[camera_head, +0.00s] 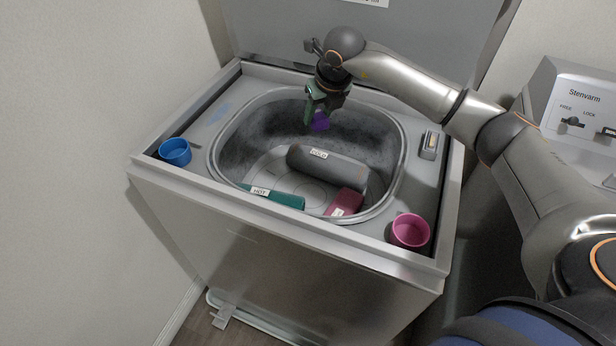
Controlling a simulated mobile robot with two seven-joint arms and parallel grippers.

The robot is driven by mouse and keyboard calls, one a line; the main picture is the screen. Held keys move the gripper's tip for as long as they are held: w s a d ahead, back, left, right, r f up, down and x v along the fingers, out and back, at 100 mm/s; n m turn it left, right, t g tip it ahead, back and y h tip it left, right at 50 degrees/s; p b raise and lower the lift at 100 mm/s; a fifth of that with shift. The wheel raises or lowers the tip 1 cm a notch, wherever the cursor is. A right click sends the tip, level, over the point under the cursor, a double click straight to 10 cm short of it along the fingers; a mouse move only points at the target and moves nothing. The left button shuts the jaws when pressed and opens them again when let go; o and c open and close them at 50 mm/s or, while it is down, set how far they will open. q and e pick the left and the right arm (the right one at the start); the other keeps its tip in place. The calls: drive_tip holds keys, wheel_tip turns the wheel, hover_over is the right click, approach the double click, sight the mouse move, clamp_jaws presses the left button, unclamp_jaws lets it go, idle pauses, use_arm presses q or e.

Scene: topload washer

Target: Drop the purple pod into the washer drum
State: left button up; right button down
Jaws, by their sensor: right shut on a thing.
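The purple pod (320,122) is held between the fingertips of my right gripper (318,108). The gripper is shut on the pod and hangs over the back part of the open washer drum (252,138). The pod shows just below the fingers, against the drum's dark back wall; its exact height above the drum floor is hard to tell. My left gripper is not in view.
In the drum lie a grey cylinder (328,168), a green piece labelled HOT (285,199) and a dark pink piece (347,200). A blue cup (175,151) and a pink cup (410,231) sit on the washer's top rim. The lid (270,30) stands open behind.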

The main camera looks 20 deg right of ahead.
drive_tip(key=shift+c, duration=1.8)
unclamp_jaws()
drive_tip(key=v, duration=1.2)
drive_tip(key=shift+r+b, duration=0.3)
drive_tip(key=shift+b, duration=0.15)
drive_tip(key=shift+s, duration=0.1)
